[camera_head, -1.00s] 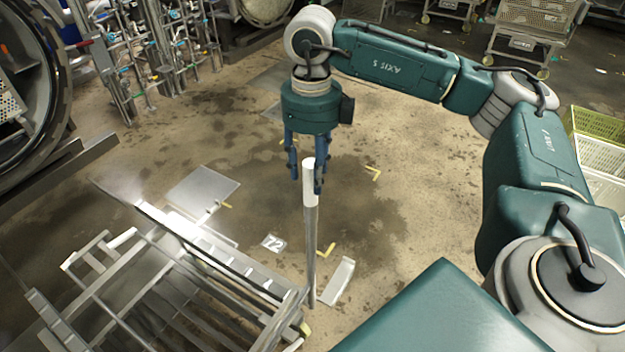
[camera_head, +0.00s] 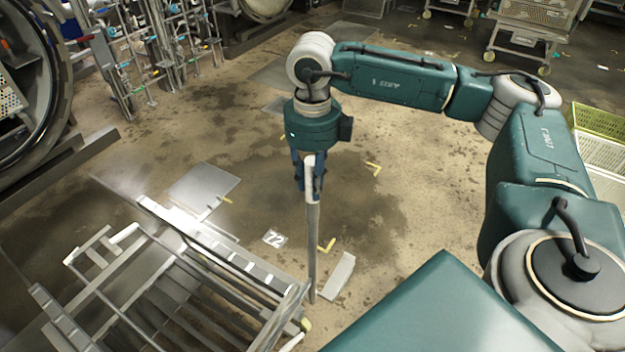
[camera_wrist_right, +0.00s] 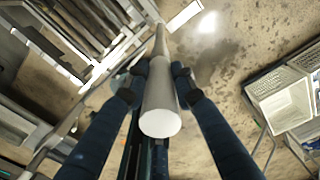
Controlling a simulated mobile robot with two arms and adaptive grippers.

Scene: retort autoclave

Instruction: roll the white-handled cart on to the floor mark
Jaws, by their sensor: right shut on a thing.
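The cart (camera_head: 243,262) is a bare metal frame with rails, at the lower left of the head view. Its upright post ends in a white handle (camera_head: 309,163). My right gripper (camera_head: 309,184) comes down from above and is shut on the handle. In the wrist view the white handle (camera_wrist_right: 160,110) lies between the two dark fingers. The floor mark shows as yellow corner brackets, one at the right (camera_head: 373,168) and one near the post (camera_head: 327,246). My left gripper is out of view.
A round autoclave opening (camera_head: 52,90) stands at the left edge. Pipework with valves (camera_head: 150,50) is behind it. Crates (camera_head: 598,135) stand at the right, and another cart (camera_head: 525,35) at the back. The stained floor beyond the handle is clear.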

